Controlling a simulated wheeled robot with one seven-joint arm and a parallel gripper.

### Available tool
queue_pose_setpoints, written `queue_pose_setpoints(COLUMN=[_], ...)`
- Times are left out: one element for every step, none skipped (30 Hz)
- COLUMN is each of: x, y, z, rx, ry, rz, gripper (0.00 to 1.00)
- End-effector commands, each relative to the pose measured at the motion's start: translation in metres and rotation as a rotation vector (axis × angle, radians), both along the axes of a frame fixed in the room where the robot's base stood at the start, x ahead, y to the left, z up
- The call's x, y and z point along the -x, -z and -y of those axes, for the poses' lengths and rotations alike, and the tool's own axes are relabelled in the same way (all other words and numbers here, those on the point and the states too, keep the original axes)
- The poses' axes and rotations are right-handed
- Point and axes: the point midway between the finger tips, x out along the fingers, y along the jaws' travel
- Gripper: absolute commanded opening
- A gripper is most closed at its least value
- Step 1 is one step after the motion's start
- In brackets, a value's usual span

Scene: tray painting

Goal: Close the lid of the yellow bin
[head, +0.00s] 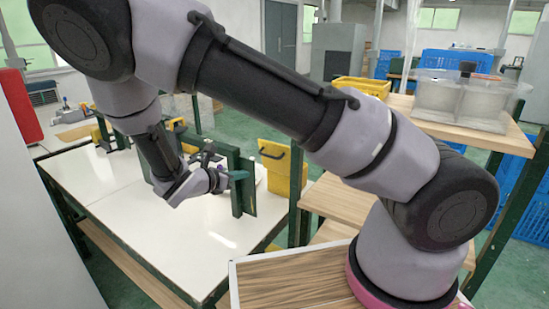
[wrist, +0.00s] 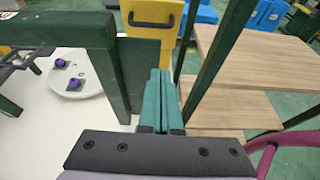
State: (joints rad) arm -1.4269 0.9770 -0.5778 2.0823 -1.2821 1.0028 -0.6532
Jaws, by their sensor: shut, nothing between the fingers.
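The yellow bin (head: 275,172) stands behind the table's right edge, partly hidden by a green post. A dark handle shows near its top. In the wrist view, a yellow panel with a black handle (wrist: 152,38) rises upright beyond my fingertips; I cannot tell whether this is the lid or the bin's wall. My gripper (head: 240,175) is near the table's right edge, beside the green post and in front of the bin. Its teal fingers (wrist: 161,85) are together and empty. They look apart from the yellow panel, though the gap is hard to judge.
A green frame (wrist: 65,32) with an upright panel (wrist: 140,68) stands close left of the fingers. A white plate (wrist: 75,80) with purple items lies on the white table (head: 130,215). Wooden shelves (wrist: 238,60) with green posts stand on the right.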

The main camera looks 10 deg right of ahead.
Motion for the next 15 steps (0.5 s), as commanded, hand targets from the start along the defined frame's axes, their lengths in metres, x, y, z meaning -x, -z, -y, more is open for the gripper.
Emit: queue_pose_setpoints(x=[0.000,-0.001,-0.003,-0.004,-0.006,-0.009,-0.012,-0.015,-0.020,-0.024,-0.028,-0.034,-0.038,-0.043,-0.049], y=[0.001,0.001,0.002,0.002,0.003,0.005,0.007,0.008,0.011,0.013,0.015,0.018,0.020,0.023,0.026], z=[-0.001,-0.001,0.001,0.002,0.004,0.008,0.011,0.015,0.020,0.024,0.029,0.035,0.039,0.044,0.050], rx=[0.006,0.008,0.010,0.011,0.011,0.012,0.011,0.013,0.012,0.013,0.013,0.013,0.013,0.012,0.013], ry=[-0.007,-0.008,-0.010,-0.010,-0.009,-0.007,-0.007,-0.005,-0.006,-0.006,-0.005,-0.005,-0.004,-0.006,-0.006], rz=[0.000,0.000,0.000,0.001,0.000,0.000,0.000,0.000,-0.001,0.000,0.001,-0.001,0.000,-0.001,-0.001], gripper=[0.00,0.00,0.00,0.00,0.00,0.00,0.00,0.00,0.00,0.00,0.00,0.00,0.00,0.00,0.00])
